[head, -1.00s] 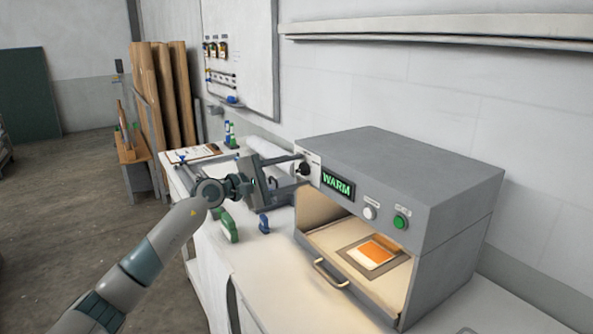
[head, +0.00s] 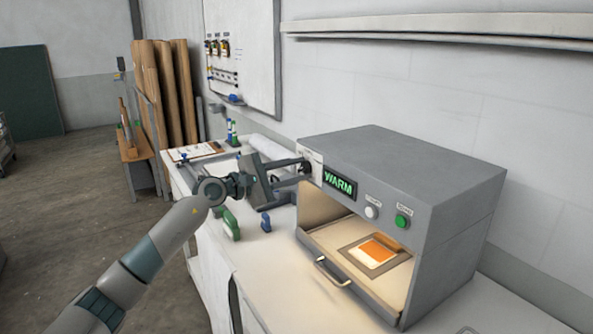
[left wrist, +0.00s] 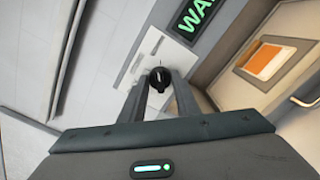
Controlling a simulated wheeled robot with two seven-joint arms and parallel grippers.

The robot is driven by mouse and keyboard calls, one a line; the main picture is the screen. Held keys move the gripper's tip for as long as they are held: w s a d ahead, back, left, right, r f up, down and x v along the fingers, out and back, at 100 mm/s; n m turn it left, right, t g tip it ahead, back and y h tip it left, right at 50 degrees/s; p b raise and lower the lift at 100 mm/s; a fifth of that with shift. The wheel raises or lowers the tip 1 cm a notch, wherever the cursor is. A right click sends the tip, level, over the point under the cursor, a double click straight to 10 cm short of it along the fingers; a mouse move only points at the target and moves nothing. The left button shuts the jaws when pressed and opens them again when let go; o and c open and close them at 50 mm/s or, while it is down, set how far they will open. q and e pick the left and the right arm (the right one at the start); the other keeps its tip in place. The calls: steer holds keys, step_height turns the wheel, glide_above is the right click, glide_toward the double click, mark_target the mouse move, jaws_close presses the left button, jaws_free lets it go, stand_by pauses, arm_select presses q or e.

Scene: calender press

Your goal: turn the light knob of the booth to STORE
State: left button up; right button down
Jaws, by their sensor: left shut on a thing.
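The light booth (head: 420,185) is a grey box on the bench with a lit, open front. Its display (head: 338,185) reads WARM in green. The black knob (left wrist: 160,77) sits on a pale label plate at the booth's upper left front, left of the display. My left gripper (head: 303,172) reaches it from the left. In the left wrist view its two fingers (left wrist: 160,84) are closed on the knob, one on each side. The plate's lettering is too small to read. My right gripper is not in view.
A white button (head: 372,212) and a green button (head: 403,221) are right of the display. A drawer-like handle (head: 332,272) sticks out at the booth's front edge. An orange-and-white sample (head: 375,251) lies inside. Green and blue clamps (head: 231,225) stand on the bench.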

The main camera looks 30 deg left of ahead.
arm_select(q)
steer(key=n+p, duration=0.1)
steer(key=n, duration=0.1)
steer(key=shift+n, duration=0.3)
steer(key=shift+r+n, duration=0.1)
steer(key=shift+n, duration=0.3)
steer(key=n+p, duration=0.2)
steer(key=n, duration=0.1)
steer(key=shift+n, duration=0.3)
steer(key=shift+n+p, duration=1.1)
steer(key=shift+n, duration=0.3)
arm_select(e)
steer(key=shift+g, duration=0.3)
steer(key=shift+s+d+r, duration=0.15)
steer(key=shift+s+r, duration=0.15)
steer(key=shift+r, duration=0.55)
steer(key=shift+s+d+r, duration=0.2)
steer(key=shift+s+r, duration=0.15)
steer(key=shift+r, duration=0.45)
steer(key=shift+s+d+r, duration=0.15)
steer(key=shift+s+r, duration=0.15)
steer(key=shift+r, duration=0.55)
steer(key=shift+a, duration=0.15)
arm_select(q)
steer(key=o, duration=1)
steer(key=shift+o, duration=0.2)
steer(key=shift+s, duration=0.1)
